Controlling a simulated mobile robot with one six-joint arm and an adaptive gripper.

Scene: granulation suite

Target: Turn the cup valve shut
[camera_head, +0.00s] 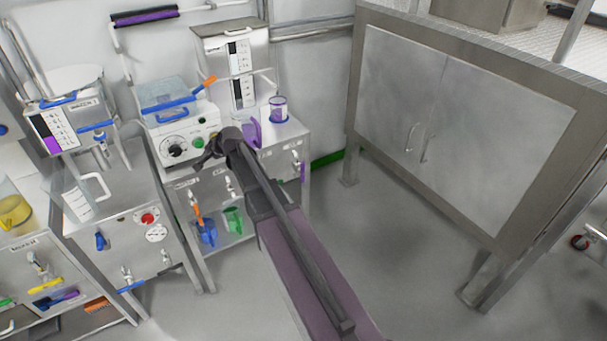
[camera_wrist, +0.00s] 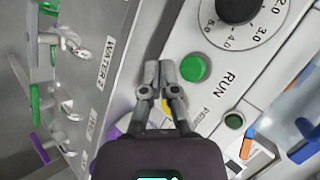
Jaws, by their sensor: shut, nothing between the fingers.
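My gripper (camera_head: 207,154) is in front of the machine with the dial, its fingers together and empty. In the wrist view its fingertips (camera_wrist: 160,72) are beside the green RUN button (camera_wrist: 194,68); I cannot tell whether they touch the panel. No valve is readably marked as the cup valve. Metal taps (camera_head: 229,187) sit on the cabinet front below, above a blue cup (camera_head: 207,233) and a green cup (camera_head: 234,220). In the wrist view, metal taps (camera_wrist: 76,47) line the panel labelled WATER 2 at left, apart from the fingers.
A black dial (camera_head: 175,150) is left of my gripper. A purple jug (camera_head: 251,134) and a purple-rimmed container (camera_head: 278,108) stand on the counter to the right. A steel cabinet (camera_head: 395,100) fills the right side. Open floor (camera_head: 400,270) lies in front of it.

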